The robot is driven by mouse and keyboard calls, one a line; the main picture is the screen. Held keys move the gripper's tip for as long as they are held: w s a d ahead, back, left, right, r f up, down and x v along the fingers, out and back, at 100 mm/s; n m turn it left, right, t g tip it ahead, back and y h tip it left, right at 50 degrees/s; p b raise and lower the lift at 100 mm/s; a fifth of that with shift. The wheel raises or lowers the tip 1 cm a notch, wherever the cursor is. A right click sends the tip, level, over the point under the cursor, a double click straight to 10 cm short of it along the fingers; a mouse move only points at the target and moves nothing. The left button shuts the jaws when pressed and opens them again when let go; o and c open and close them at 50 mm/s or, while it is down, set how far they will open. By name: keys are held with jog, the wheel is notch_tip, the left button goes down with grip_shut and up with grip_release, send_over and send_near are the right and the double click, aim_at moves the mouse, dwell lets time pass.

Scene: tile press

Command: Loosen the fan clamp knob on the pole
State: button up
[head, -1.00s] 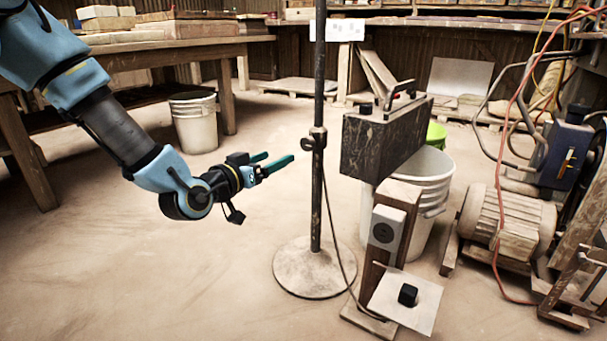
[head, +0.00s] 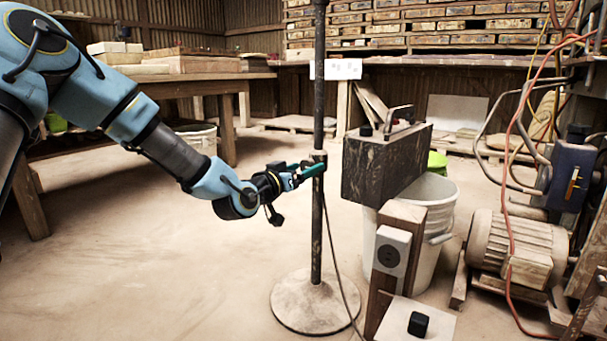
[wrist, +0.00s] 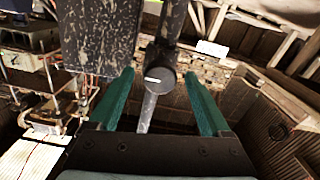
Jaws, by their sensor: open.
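The dark pole (head: 319,80) stands upright on a round base (head: 315,303). The clamp (head: 318,157) sits on the pole at mid-height, partly hidden in the head view by my gripper. In the wrist view the round dark knob (wrist: 161,79) faces the camera, with a small pale mark on it, in front of the pole (wrist: 172,20). My gripper (head: 308,168) has green fingers and reaches the clamp from the left. In the wrist view its fingers are open, one on each side of the knob, with visible gaps. Contact cannot be seen.
A dark speckled box (head: 385,163) with a handle stands close right of the pole, before a white bucket (head: 432,200). A cable hangs beside the pole. An outlet post (head: 393,250) stands at lower right, a motor (head: 517,245) farther right. The floor at left is clear.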

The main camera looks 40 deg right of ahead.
grip_shut()
dwell(0.8)
